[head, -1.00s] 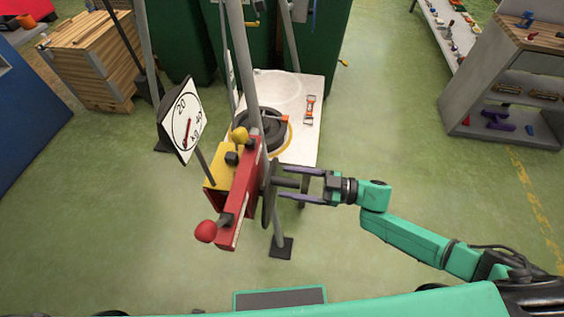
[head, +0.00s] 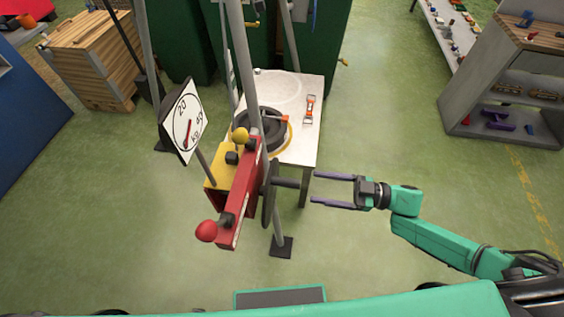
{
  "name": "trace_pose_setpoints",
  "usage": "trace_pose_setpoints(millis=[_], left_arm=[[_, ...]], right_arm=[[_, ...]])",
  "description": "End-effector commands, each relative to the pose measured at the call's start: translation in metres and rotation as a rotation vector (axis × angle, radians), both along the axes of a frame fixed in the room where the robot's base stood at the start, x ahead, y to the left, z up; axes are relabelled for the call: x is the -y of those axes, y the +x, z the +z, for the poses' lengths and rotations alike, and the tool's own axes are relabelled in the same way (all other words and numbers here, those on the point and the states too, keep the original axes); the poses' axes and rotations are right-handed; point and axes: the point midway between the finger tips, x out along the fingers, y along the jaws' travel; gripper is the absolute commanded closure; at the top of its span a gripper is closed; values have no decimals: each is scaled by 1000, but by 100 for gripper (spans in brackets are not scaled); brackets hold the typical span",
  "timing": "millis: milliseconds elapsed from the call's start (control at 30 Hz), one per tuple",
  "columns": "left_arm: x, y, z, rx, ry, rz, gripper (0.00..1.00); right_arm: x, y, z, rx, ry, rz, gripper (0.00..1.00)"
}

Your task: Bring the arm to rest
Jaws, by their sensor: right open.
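My right gripper (head: 333,190) is in the head view, right of centre. Its two purple fingers are apart with nothing between them, and they point left. The fingertips are a short way right of a dark peg (head: 290,183) that sticks out from a round dark disc (head: 269,192). A gap of floor shows between the fingers and the peg. The green right arm (head: 450,244) reaches in from the lower right. My left gripper is out of view.
The red and yellow machine (head: 240,195) carries a dial (head: 187,122), a red knob (head: 206,231) and grey posts. A white table (head: 305,146) behind it holds a dark ring (head: 262,132) and an orange-ended tool (head: 309,109). Shelves (head: 510,95) stand right. Floor around the arm is clear.

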Motion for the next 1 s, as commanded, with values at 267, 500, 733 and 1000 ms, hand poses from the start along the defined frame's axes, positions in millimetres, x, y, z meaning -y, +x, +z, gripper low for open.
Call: trace_pose_setpoints(millis=[267, 500, 733, 1000], left_arm=[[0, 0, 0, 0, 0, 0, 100], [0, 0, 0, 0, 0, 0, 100], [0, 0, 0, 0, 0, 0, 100], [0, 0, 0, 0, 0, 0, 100]], right_arm=[[0, 0, 0, 0, 0, 0, 25], [9, 26, -26, 4, -51, -141, 25], [103, 59, -190, -204, -404, -752, 25], [155, -117, -363, -768, -841, -1011, 25]])
